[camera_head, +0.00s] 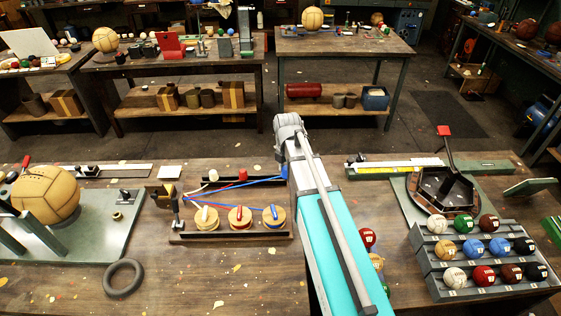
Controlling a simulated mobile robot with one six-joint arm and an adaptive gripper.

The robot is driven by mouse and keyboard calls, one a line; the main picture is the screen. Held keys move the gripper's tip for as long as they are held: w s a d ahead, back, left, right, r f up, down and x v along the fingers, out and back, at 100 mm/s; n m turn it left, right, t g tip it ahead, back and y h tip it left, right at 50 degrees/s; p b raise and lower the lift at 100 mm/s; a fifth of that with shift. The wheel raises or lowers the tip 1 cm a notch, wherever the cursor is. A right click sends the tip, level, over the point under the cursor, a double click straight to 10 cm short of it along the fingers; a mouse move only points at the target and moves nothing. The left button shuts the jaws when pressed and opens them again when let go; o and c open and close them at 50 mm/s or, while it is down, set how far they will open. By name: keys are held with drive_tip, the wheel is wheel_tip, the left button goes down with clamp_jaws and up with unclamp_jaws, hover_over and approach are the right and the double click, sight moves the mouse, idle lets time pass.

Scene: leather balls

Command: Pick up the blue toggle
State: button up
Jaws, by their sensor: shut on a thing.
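My arm, teal and grey, rises from the bottom and passes just right of the blue toggle. My gripper cannot be made out in this view, so its contact with anything is not visible.
Red and blue cords run above the discs from a yellow bracket (168,190). A black ring (123,278) lies at front left. A tan ball (46,194) rests at left. A stepped rack (440,275) of several small balls stands at right. The table front between ring and arm is mostly clear.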

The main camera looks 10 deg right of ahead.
drive_tip(key=shift+s+d+r, duration=0.1)
drive_tip(key=shift+s+r, duration=0.1)
drive_tip(key=shift+s, duration=0.3)
drive_tip(key=shift+s+d+r, duration=0.1)
drive_tip(key=shift+s+r, duration=0.1)
drive_tip(key=shift+s, duration=0.25)
wheel_tip(320, 180, down, 4)
drive_tip(key=b, duration=0.3)
drive_tip(key=shift+r, duration=0.25)
drive_tip(key=shift+s, duration=0.1)
